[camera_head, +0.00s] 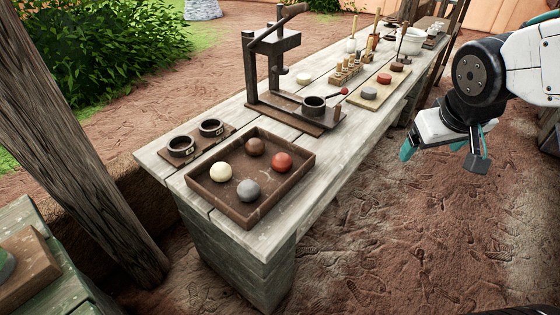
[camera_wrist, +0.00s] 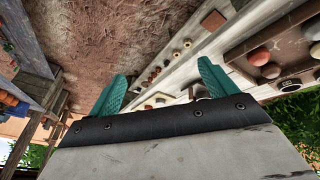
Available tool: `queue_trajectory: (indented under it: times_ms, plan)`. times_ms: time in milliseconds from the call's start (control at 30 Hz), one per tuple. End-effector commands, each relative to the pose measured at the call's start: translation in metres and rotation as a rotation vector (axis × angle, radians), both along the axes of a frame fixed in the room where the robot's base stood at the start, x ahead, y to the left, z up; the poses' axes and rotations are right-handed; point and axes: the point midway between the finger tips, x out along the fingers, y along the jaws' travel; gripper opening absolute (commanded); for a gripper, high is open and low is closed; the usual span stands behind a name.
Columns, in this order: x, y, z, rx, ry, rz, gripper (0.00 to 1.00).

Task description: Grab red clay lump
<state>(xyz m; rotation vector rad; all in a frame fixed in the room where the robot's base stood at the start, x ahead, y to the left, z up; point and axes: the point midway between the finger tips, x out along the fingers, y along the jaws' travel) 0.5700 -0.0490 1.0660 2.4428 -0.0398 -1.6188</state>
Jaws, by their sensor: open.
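The red clay lump (camera_head: 282,162) is a round ball in the right corner of a brown wooden tray (camera_head: 248,216). A white lump (camera_head: 221,172), a grey lump (camera_head: 249,190) and a brown lump (camera_head: 255,146) lie in the same tray. My gripper (camera_head: 440,155) hangs off the table's right side, apart from the tray, open and empty. In the wrist view its two teal fingers (camera_wrist: 160,90) are spread. The tray's lumps show at the upper right there, with a reddish lump (camera_wrist: 259,56) among them.
A dark lever press (camera_head: 275,65) with a small cup (camera_head: 313,105) stands behind the tray. Two dark rings on a board (camera_head: 182,146) lie to its left. A board with coloured discs (camera_head: 383,85) lies farther along the table. Bare ground is free right of the table.

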Motion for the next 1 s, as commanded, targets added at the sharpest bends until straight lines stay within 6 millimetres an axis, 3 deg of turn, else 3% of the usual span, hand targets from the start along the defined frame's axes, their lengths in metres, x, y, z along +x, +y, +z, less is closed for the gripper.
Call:
queue_trajectory:
  times_ms: [33, 200, 400, 533, 700, 1000]
  plan:
    - [0.027, 0.005, -0.013, -0.019, -0.037, 0.051, 0.84]
    - [0.108, 0.036, -0.052, -0.024, -0.206, 0.249, 0.84]
    - [0.167, 0.1, -0.11, 0.094, -0.369, 0.51, 0.84]
    - [0.176, 0.149, -0.147, 0.237, -0.444, 0.668, 0.84]
    - [0.168, 0.192, -0.178, 0.413, -0.496, 0.795, 0.84]
    - [0.166, 0.219, -0.194, 0.506, -0.521, 0.845, 0.84]
